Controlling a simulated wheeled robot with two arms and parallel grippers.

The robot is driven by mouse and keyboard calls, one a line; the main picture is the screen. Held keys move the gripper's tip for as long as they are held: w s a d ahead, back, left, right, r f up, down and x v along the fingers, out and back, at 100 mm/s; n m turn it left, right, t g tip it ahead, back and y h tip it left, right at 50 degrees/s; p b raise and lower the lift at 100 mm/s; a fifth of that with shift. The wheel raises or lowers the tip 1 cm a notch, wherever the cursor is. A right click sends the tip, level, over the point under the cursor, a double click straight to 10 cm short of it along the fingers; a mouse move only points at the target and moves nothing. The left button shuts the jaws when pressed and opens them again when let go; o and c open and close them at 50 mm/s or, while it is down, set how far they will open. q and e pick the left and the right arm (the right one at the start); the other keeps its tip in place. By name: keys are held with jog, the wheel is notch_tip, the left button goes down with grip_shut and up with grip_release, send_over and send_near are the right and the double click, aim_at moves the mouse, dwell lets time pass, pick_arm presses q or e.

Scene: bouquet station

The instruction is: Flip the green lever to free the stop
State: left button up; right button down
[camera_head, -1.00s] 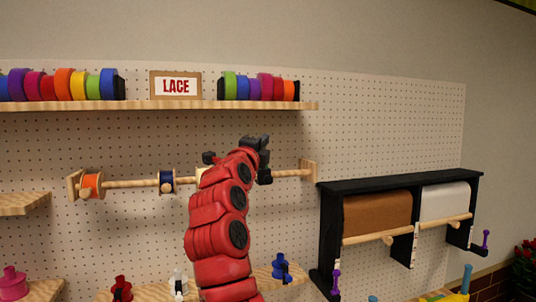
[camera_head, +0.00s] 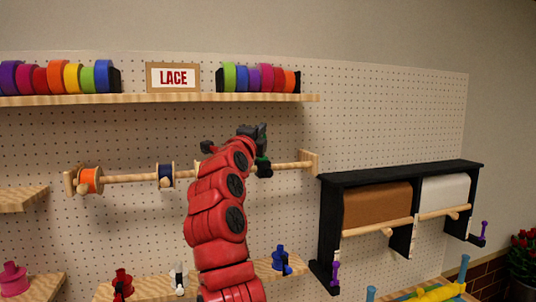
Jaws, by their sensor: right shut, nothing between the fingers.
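My right arm rises in red through the middle of the head view, and its dark gripper (camera_head: 261,152) is at the right part of a horizontal wooden rod (camera_head: 125,178). The gripper is shut and empty. A small dark green patch (camera_head: 262,159) shows against the gripper; it may be the green lever, but I cannot tell its position or whether it is touched. The stop cannot be made out, as the arm and gripper cover that stretch of rod. An orange spool (camera_head: 90,180) and a dark blue spool (camera_head: 166,175) are on the rod's left part. My left gripper is not in view.
A shelf (camera_head: 150,99) with coloured rolls and a LACE sign (camera_head: 173,77) runs above the rod. A black paper-roll rack (camera_head: 328,225) stands to the right. Lower shelves hold small spool holders, including a blue one (camera_head: 281,260). Bare pegboard lies between.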

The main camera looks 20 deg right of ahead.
dwell(0.8)
jog(key=s+b, duration=0.2)
jog(key=s+d+b, duration=0.1)
jog(key=s, duration=0.1)
jog(key=shift+s+r+b, duration=0.1)
jog(key=shift+r+b, duration=0.15)
jog(key=shift+b, duration=0.15)
jog(key=s+a+r+b, duration=0.2)
jog(key=s+a, duration=0.3)
jog(key=s, duration=0.3)
jog(key=shift+a+r+b, duration=0.2)
jog(key=shift+r+b, duration=0.15)
jog(key=shift+b, duration=0.2)
jog(key=shift+w, duration=0.15)
